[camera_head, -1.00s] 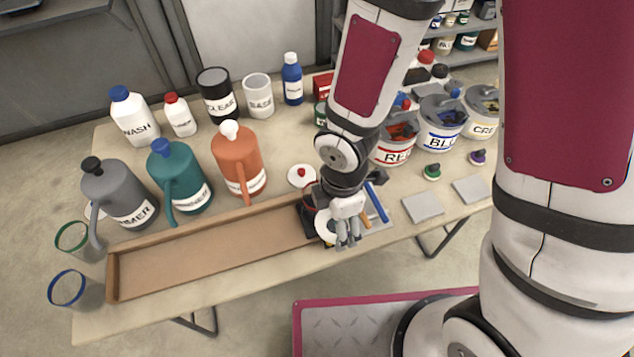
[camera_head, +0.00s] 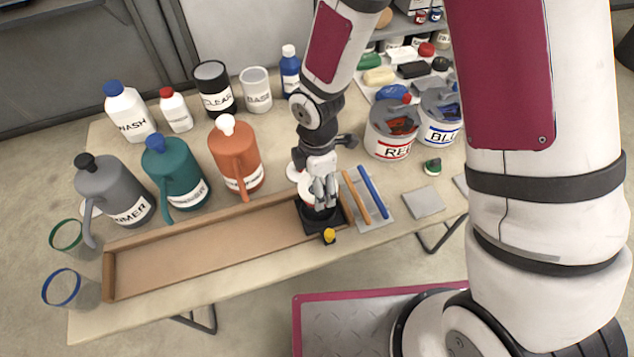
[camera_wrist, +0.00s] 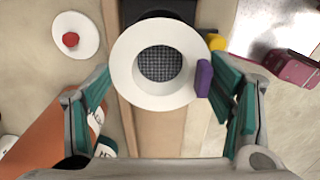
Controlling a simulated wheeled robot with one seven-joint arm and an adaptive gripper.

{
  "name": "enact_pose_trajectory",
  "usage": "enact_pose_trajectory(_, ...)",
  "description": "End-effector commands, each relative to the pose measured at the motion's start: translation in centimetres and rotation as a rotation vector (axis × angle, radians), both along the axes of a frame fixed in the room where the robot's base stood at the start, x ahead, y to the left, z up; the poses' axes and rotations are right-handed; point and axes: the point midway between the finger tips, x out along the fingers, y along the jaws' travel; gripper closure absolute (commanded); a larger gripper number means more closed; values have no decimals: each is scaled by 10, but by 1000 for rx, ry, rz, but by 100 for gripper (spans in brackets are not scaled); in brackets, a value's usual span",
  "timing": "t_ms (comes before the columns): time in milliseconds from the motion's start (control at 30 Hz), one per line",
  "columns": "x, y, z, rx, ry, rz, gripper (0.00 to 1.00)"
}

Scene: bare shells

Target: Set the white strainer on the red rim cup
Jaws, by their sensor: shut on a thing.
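The white strainer (camera_wrist: 125,55) is a wide white ring with dark mesh and a purple tab (camera_wrist: 204,78) on its right side in the wrist view. My gripper (camera_wrist: 165,88) is shut on it, with teal fingers at either side. In the head view my gripper (camera_head: 322,190) is over a black square stand (camera_head: 339,227) at the tray's right end, and the strainer (camera_head: 308,190) shows partly behind the fingers. I cannot make out a red rim cup.
A long brown tray (camera_head: 170,263) runs along the table's front. Grey, teal and orange jugs (camera_head: 237,165) stand behind it. A yellow knob (camera_head: 329,236) sits on the stand's front. Labelled buckets (camera_head: 390,130) and a grey pad with two sticks (camera_head: 370,215) are to the right.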

Motion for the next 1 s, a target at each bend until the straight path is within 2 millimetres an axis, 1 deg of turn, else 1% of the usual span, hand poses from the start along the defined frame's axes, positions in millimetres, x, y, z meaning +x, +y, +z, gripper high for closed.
enact_pose_trajectory(100, -1, 0, -6, -1, 1, 1, 44)
enact_pose_trajectory(367, 0, 0, -6, -1, -1, 0, 44)
enact_pose_trajectory(567, 1, 0, -12, 0, -1, 1, 44)
enact_pose_trajectory(600, 0, 0, -12, 1, -2, 1, 18)
enact_pose_trajectory(667, 0, 0, -11, 1, -2, 1, 5)
enact_pose_trajectory(1000, 0, 0, -11, 0, -1, 0, 5)
